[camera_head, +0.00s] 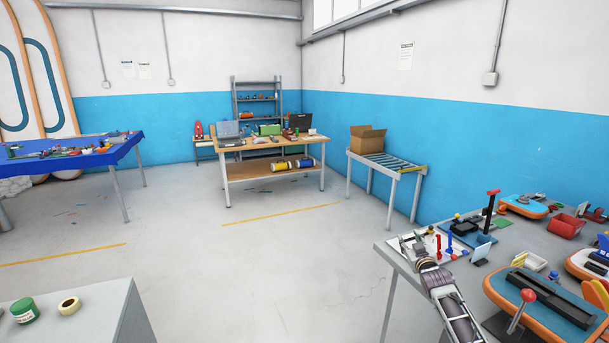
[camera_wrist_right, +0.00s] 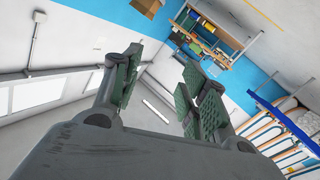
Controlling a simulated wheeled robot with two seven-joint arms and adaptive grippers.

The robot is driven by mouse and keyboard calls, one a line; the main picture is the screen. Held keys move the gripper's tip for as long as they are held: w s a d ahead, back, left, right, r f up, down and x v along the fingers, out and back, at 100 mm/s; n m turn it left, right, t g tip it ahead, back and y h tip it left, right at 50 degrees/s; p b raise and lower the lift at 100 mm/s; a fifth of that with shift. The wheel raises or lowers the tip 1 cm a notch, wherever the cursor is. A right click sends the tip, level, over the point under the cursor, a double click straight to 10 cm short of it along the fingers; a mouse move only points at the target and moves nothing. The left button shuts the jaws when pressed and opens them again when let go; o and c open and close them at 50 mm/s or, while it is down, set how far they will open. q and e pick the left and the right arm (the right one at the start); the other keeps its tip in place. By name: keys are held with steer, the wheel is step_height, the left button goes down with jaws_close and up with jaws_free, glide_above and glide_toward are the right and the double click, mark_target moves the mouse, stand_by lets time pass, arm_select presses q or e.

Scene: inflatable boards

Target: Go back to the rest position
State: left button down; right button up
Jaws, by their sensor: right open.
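My right gripper (camera_head: 413,243) shows in the camera_head view at the lower right, above the near left corner of the grey worktable (camera_head: 388,252). In the right wrist view its two green-padded fingers (camera_wrist_right: 160,88) are spread apart with nothing between them. Whether it touches anything on the table cannot be told. My left gripper is not in view.
The grey worktable carries a blue-orange board (camera_head: 540,300), a red bin (camera_head: 566,226) and a black, red-handled tool (camera_head: 490,215). A roller stand holds a cardboard box (camera_head: 368,139). A grey surface (camera_head: 105,315) is at lower left. The middle floor is clear.

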steer(key=s+a+f+g, duration=0.15)
steer(key=s+f, duration=0.35)
steer(key=f, duration=0.9)
steer(key=s+a+f+g, duration=0.1)
steer(key=s+f+g, duration=0.35)
steer(key=f, duration=0.95)
steer(key=s+a+f+g, duration=0.2)
steer(key=s+a+f, duration=0.1)
steer(key=s+f, duration=1.55)
steer(key=s+a+f+g+y, duration=0.1)
steer(key=s+f+g, duration=0.1)
steer(key=s+f, duration=0.7)
steer(key=s+a+f+g, duration=0.2)
steer(key=s+f, duration=0.3)
steer(key=s, duration=0.7)
steer(key=s+a+f+g, duration=0.2)
steer(key=s+f, duration=0.1)
steer(key=s, duration=1)
steer(key=s+a+f+g, duration=0.1)
steer(key=s+f, duration=0.3)
steer(key=s, duration=1)
steer(key=shift+a+m+g, duration=0.3)
steer(key=shift+a+g, duration=0.05)
steer(key=shift+g, duration=0.25)
